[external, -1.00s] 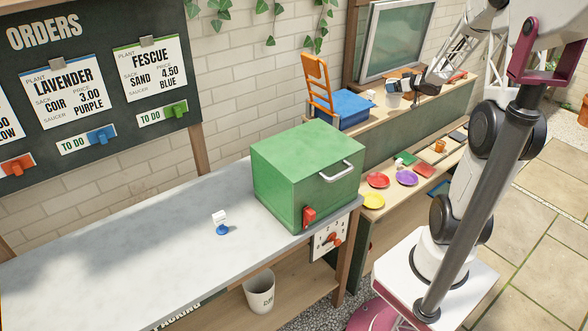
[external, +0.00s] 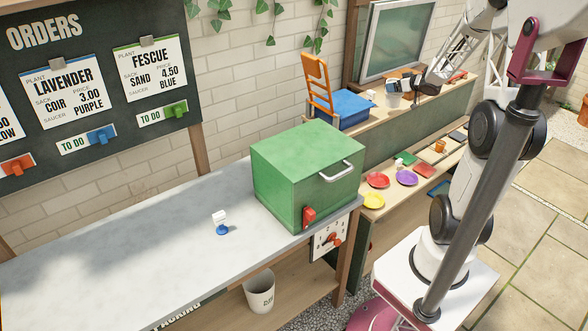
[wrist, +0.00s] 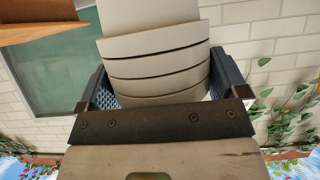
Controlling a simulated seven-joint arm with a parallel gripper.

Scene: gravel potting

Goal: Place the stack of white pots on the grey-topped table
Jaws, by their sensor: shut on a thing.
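The stack of white pots (wrist: 155,62) fills the middle of the wrist view, with several nested rims showing. My gripper (wrist: 162,90) is shut on it, with one dark blue ribbed finger on each side. In the external view my gripper (external: 430,78) is small and partly hidden, at the upper right above the back bench. A pale pot shape (external: 393,100) shows just left of it; I cannot tell if this is the held stack. The grey-topped table (external: 110,235) runs across the lower left, apart from my gripper.
A green box (external: 305,170) with a handle stands at the table's right end. A small white-and-blue item (external: 221,223) stands left of it. The left stretch of tabletop is clear. A white bin (external: 260,292) is below. Saucers, including a red one (external: 376,180), lie on the lower shelf.

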